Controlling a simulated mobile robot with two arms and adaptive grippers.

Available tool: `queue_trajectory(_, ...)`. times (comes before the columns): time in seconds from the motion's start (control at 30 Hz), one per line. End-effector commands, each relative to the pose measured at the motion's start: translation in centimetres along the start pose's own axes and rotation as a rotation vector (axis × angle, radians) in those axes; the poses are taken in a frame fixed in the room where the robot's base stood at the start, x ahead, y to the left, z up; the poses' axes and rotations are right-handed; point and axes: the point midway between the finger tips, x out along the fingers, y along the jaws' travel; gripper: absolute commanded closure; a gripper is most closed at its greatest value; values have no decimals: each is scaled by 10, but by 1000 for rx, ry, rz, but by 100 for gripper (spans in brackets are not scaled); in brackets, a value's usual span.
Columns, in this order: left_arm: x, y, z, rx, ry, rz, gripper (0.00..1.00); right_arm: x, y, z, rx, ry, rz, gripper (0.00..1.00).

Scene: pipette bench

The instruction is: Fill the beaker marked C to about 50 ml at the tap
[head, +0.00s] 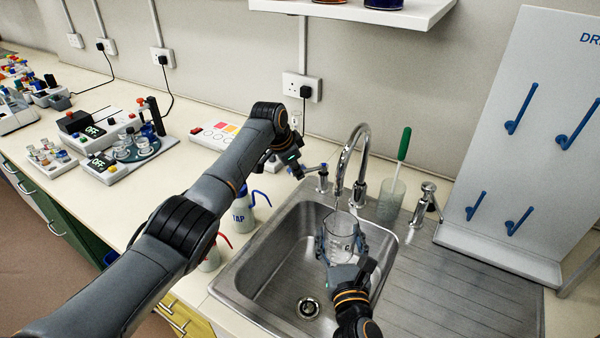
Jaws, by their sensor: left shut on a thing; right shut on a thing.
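A clear glass beaker (338,232) is held upright in the sink, its mouth below the end of the curved chrome tap (362,145). Small dark markings show on its wall, too small to read surely. My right gripper (345,262) is shut on the beaker from the near side. My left gripper (296,168) is shut at the blue-ended lever (316,169) of the tap's left valve; its fingers are partly hidden by the arm. I cannot tell whether water runs or how full the beaker is.
The steel sink (262,262) has a drain at its bottom. A jug with a green-handled brush (391,198) stands behind it. A second valve (427,203), a drying rack (520,150) and wash bottles (242,212) are close by. Devices with glassware (125,150) stand at left.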

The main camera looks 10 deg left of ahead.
Motion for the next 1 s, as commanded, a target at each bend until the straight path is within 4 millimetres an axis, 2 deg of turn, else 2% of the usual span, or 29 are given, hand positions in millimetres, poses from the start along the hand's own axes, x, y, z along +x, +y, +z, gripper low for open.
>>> queue_trajectory(0.3,1,-8,1,77,16,28,100,0,0,0,0,-1,0,69)
queue_trajectory(0.7,1,-8,1,83,18,31,100,0,0,0,0,-1,0,69)
queue_trajectory(0.73,1,-8,1,83,18,31,83,0,0,0,0,-1,0,69)
queue_trajectory(0.83,1,-8,1,83,18,31,64,0,0,0,0,-1,0,69)
queue_trajectory(1.0,1,-8,1,83,18,32,64,0,0,0,0,-1,0,69)
